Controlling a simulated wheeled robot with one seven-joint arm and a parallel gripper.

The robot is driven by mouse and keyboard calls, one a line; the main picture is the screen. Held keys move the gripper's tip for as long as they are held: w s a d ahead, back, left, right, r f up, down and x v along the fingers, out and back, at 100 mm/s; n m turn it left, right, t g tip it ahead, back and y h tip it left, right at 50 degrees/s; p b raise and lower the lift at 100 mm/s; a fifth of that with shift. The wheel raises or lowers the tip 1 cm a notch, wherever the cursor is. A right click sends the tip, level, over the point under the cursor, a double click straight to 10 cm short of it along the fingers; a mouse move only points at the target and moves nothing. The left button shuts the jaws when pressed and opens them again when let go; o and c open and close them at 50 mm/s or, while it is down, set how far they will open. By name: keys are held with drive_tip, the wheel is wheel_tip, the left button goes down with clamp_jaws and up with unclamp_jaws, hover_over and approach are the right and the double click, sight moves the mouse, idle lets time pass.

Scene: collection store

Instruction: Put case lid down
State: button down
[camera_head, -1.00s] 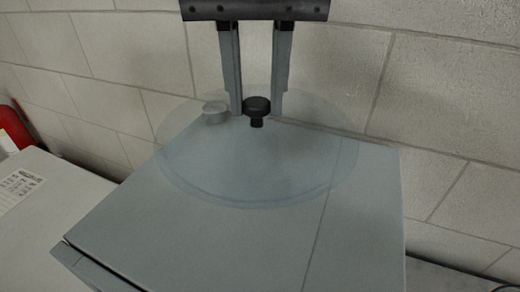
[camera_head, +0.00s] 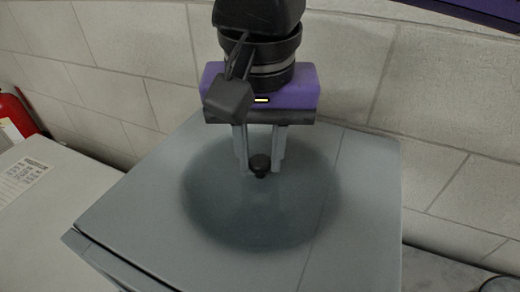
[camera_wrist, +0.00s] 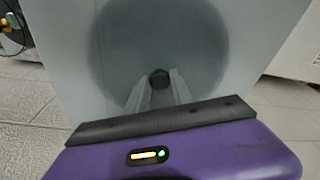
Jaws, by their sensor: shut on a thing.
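The case lid (camera_head: 220,210) is a round, see-through disc that looks like a dark circle over the grey cabinet top (camera_head: 125,205). Its small black knob (camera_head: 260,170) stands at the middle. My gripper (camera_head: 260,160) is above the lid, its two fingers pointing down and shut on the knob. In the wrist view the lid (camera_wrist: 200,40) spreads around the knob (camera_wrist: 159,78) between the fingertips. The lid looks level and on or very close to the cabinet top; I cannot tell whether it touches.
A white surface (camera_head: 50,205) with a paper label (camera_head: 25,172) lies to the left. A red extinguisher (camera_head: 14,115) stands at the far left. A block wall (camera_head: 440,90) rises close behind the cabinet. Bare cabinet top surrounds the lid.

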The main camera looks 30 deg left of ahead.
sight(260, 186)
drive_tip(key=c, duration=1.1)
unclamp_jaws()
drive_tip(key=shift+f, duration=0.1)
drive_tip(key=r, duration=0.4)
drive_tip(key=s+r+b, duration=0.1)
drive_tip(key=r, duration=0.7)
drive_tip(key=shift+s+d+r, duration=0.1)
drive_tip(key=shift+s+d, duration=0.2)
drive_tip(key=shift+d, duration=0.1)
